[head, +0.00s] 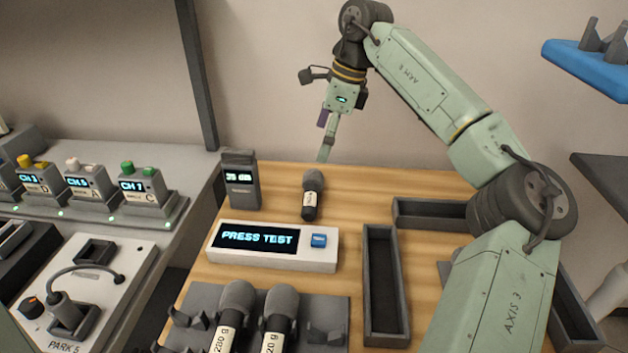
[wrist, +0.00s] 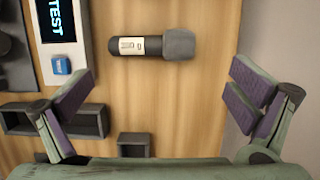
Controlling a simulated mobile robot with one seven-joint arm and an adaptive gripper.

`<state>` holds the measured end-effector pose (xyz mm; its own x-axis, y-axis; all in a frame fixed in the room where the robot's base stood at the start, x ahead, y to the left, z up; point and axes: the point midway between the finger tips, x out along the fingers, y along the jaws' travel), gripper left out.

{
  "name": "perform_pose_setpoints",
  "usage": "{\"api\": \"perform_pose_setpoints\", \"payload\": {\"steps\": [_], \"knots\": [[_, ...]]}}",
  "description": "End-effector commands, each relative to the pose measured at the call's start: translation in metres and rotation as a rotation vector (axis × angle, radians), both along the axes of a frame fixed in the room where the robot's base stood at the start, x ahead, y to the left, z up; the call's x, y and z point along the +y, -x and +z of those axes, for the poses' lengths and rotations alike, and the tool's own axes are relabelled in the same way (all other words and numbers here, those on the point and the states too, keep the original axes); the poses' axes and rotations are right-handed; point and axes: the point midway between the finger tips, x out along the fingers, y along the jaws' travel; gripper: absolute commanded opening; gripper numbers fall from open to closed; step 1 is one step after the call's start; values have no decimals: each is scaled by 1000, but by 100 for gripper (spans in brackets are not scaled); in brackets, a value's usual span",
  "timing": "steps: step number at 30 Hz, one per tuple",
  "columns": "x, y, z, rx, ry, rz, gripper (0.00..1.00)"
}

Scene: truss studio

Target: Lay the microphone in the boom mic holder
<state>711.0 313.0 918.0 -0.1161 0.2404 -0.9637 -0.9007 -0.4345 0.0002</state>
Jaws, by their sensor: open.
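A microphone with a grey foam head, dark body and pale label (head: 312,192) lies on the wooden table, behind the PRESS TEST box. In the wrist view the microphone (wrist: 155,47) lies crosswise, head to the right, beyond the fingertips. My gripper (head: 322,157) is above the table at the back, and its open, empty fingers (wrist: 160,82) with purple pads show in the wrist view. A blue platform with grey upright prongs (head: 589,70) juts in at the upper right. It looks like a cradle and may be the boom mic holder; it is partly cut off.
A grey rack (head: 337,310) at the front holds two more microphones (head: 232,312) (head: 280,315). The PRESS TEST box (head: 272,246), a dark upright meter (head: 241,180) and open dark trays (head: 381,290) stand around. My arm covers the table's right side.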

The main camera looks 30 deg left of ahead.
Motion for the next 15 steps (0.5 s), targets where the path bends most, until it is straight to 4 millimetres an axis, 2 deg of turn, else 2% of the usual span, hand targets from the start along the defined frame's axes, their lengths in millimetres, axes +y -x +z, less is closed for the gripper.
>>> {"api": "perform_pose_setpoints", "payload": {"steps": [6, 15], "knots": [[8, 4, -34, 3, 0, 2, 100], [14, 5, -61, 4, 1, 0, 100]]}}
